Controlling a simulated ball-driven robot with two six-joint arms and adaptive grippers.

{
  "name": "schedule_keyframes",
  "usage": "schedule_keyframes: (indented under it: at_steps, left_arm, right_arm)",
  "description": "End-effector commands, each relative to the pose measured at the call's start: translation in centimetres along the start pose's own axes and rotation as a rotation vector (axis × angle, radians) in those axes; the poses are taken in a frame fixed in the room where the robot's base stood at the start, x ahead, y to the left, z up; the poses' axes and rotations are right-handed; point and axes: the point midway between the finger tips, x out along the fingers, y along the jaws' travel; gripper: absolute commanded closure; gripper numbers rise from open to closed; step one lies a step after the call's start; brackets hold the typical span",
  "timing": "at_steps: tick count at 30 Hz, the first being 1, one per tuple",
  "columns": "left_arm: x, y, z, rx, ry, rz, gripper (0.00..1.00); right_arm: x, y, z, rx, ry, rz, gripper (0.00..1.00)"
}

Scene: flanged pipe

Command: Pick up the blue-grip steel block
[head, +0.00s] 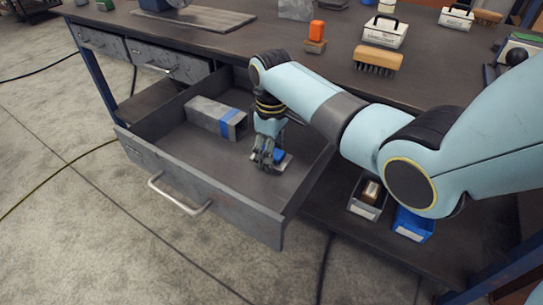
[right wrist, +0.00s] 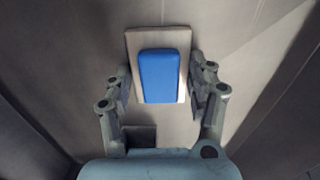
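The blue-grip steel block is a flat grey plate with a blue pad on top. In the head view the block (head: 283,159) lies in the open drawer, partly hidden by my right gripper (head: 266,158), which points down over it. In the right wrist view the block (right wrist: 160,75) sits between the two fingers of the right gripper (right wrist: 159,78). One finger is at each side, close to the plate's edges. The fingers are spread, and I see no clear contact. My left gripper is not in view.
A grey box-shaped tube with a blue band (head: 216,117) lies in the drawer (head: 180,155), left of the gripper. The drawer walls surround the gripper. A brush (head: 377,60) and an orange-topped item (head: 316,36) stand on the bench. Small bins (head: 413,225) sit on the lower shelf.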

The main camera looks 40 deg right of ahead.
Motion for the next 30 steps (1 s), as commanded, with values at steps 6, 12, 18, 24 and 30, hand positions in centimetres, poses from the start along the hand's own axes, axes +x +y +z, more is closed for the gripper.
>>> schedule_keyframes:
  at_steps: [6,12,18,24,30]
  left_arm:
    - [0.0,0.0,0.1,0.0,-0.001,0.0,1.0]
    - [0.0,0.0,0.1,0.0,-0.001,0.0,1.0]
    - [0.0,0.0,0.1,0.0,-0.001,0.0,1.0]
    - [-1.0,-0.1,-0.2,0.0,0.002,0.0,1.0]
    - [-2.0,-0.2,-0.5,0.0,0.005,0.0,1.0]
  right_arm:
    - [0.0,0.0,0.0,0.0,0.0,0.0,0.74]
    - [-0.1,0.0,-0.1,0.0,0.001,0.0,0.97]
    - [-0.2,0.0,-0.1,0.0,0.001,0.001,0.97]
    - [-2.9,0.1,-0.1,-0.001,0.005,0.003,0.97]
    - [-7.1,0.1,-0.2,-0.001,0.006,0.003,0.97]
